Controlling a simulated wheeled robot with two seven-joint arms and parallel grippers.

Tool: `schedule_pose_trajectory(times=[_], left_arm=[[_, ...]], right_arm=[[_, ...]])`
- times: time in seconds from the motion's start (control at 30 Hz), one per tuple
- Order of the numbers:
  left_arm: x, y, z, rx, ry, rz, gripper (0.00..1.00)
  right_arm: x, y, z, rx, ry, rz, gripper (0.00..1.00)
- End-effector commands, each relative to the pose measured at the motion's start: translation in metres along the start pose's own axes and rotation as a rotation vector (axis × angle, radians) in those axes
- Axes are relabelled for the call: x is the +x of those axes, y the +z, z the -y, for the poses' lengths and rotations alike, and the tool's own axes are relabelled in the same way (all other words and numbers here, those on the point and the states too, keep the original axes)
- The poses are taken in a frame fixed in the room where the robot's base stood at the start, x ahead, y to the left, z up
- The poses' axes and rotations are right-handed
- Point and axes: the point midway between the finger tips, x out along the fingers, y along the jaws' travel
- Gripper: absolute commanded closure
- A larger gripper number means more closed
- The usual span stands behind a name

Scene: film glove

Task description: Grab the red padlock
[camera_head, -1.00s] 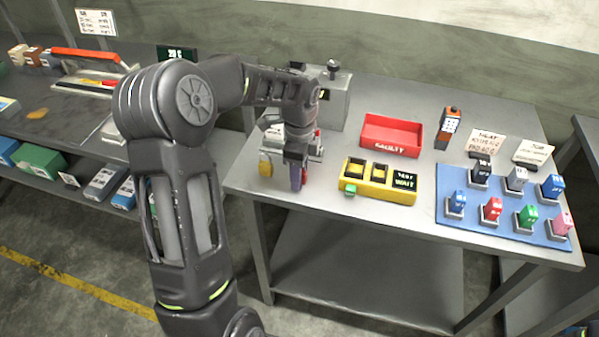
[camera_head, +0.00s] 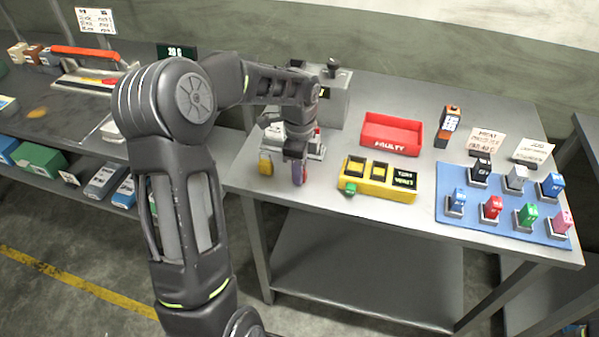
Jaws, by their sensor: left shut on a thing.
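My left gripper (camera_head: 297,158) points down at the front left of the right-hand table. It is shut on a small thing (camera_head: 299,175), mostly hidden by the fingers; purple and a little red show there. I cannot tell for sure whether this is the red padlock. A yellow padlock-like piece (camera_head: 265,164) is just left of the gripper, apart from it. A grey fixture (camera_head: 316,150) with a red detail stands behind the gripper, partly covered by my arm. My right gripper is not in view.
A yellow box (camera_head: 376,190) with dark slots is close right of the gripper. Behind it is a red tray (camera_head: 391,134) marked FAULTY. A blue mat (camera_head: 458,227) with several small coloured blocks lies at the right. Signs and an orange handheld device (camera_head: 448,127) stand behind.

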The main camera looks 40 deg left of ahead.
Motion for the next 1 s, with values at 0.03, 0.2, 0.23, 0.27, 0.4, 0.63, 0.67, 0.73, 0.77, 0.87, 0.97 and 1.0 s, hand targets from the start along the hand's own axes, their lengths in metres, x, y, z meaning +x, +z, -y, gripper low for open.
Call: schedule_pose_trajectory(times=[0.03, 0.2, 0.23, 0.27, 0.4, 0.63, 0.67, 0.73, 0.77, 0.87, 0.97, 1.0], left_arm=[[0.000, 0.000, 0.000, 0.000, 0.000, 0.000, 0.97], [0.000, 0.000, 0.000, 0.000, 0.000, 0.000, 1.00], [0.000, 0.000, 0.000, 0.000, 0.000, 0.000, 1.00], [0.000, 0.000, 0.000, 0.000, 0.000, 0.000, 1.00], [0.000, 0.000, 0.000, 0.000, 0.000, 0.000, 1.00], [-0.002, 0.000, 0.000, 0.000, -0.001, 0.000, 1.00], [-0.004, 0.000, 0.001, 0.000, -0.002, 0.000, 1.00], [-0.009, 0.000, 0.001, 0.000, -0.003, 0.001, 1.00], [-0.012, 0.000, 0.001, 0.000, -0.004, 0.001, 1.00], [-0.027, 0.000, 0.001, 0.000, -0.005, 0.000, 1.00], [-0.046, 0.000, 0.001, 0.000, -0.006, 0.000, 1.00], [-0.055, 0.000, 0.001, -0.001, -0.006, 0.000, 1.00]], right_arm=[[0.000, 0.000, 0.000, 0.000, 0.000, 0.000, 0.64], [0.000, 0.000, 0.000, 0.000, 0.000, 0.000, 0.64], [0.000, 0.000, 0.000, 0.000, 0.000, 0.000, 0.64], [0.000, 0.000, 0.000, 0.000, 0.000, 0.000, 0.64], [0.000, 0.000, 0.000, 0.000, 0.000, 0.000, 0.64], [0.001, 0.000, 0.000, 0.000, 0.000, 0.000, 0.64], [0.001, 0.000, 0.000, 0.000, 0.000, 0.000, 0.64], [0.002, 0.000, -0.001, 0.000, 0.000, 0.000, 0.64], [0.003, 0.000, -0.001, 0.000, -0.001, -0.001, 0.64], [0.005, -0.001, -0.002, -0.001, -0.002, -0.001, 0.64], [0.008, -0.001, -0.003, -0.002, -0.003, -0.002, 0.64], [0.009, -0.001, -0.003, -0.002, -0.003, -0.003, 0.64]])
